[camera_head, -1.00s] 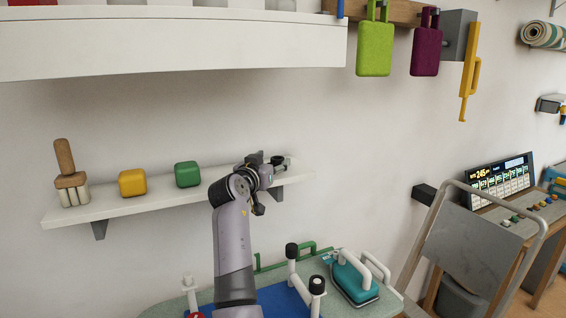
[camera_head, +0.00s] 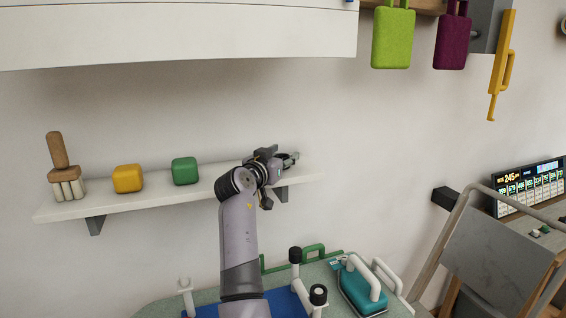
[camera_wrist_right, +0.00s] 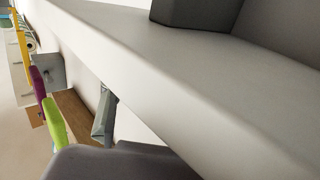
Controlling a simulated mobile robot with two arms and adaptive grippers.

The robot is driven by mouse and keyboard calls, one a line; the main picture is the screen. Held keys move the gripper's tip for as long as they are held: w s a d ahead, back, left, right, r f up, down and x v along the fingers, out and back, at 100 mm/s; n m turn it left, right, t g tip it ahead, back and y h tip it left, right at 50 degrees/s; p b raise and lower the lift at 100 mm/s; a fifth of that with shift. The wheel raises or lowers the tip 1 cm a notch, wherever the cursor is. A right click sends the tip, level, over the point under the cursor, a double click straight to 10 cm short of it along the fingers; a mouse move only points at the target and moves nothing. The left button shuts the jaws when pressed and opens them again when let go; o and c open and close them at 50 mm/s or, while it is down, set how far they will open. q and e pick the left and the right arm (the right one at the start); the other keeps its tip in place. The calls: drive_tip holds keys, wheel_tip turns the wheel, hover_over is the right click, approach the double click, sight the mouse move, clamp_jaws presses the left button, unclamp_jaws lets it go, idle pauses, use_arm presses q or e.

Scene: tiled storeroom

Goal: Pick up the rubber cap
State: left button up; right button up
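My right gripper (camera_head: 288,160) is at the right end of the white wall shelf (camera_head: 110,208), close to its top. It is small and partly hidden by its own wrist, so I cannot tell whether it is open or shut. I cannot make out a rubber cap for certain. In the right wrist view a dark grey block-like shape (camera_wrist_right: 195,12) shows at the top edge, against the pale shelf surface (camera_wrist_right: 225,80); I cannot tell what it is. Black ends (camera_head: 318,294) top white posts on the table below. My left gripper is not in view.
On the shelf stand a wooden-handled brush (camera_head: 64,170), a yellow block (camera_head: 127,179) and a green block (camera_head: 185,171). A table below holds a teal case (camera_head: 362,292). Green (camera_head: 393,38) and purple (camera_head: 452,42) pieces hang above right. A grey cart (camera_head: 490,250) stands at right.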

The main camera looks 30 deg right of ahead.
drive_tip(key=c, duration=0.4)
drive_tip(key=shift+c, duration=1.3)
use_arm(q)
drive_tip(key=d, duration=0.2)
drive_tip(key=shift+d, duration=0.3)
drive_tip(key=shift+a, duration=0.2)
use_arm(e)
drive_tip(key=shift+r, duration=0.1)
